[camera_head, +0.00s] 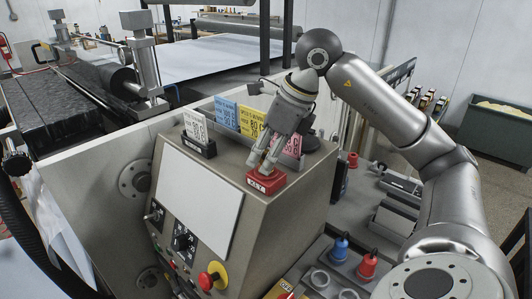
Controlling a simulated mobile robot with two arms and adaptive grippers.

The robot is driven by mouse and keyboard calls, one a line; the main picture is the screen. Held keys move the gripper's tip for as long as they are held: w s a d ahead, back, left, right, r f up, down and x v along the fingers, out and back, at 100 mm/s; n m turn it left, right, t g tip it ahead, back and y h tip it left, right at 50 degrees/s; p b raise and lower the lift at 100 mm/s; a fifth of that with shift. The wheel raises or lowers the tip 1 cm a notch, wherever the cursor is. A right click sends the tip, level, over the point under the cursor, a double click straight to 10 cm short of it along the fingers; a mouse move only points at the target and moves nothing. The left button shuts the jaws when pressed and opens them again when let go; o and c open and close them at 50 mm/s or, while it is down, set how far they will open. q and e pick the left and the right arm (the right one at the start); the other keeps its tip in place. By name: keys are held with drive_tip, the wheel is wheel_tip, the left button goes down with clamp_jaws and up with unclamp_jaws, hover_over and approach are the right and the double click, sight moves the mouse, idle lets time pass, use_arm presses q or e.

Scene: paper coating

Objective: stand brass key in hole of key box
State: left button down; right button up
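The key box (266,183) is a small red block with a white label on its front, on top of the grey machine console. My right gripper (262,163) points down just above and behind the key box, its fingertips close to the box's top. The fingers look slightly apart, but whether they hold anything is too small to tell. I cannot make out the brass key; the fingers may hide it. The hole in the box is also not clear. I do not see my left gripper.
A white card in a black holder (198,148) stands left of the key box. Blue, yellow and pink cards (251,122) stand behind. A red-and-yellow stop button (212,277) sits on the console front. Blue and red capped items (368,264) stand lower right.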

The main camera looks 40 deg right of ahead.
drive_tip(key=shift+r, duration=0.1)
drive_tip(key=v, duration=1.1)
drive_tip(key=shift+s+r, duration=0.2)
drive_tip(key=shift+r, duration=0.15)
drive_tip(key=shift+d, duration=0.1)
idle(0.8)
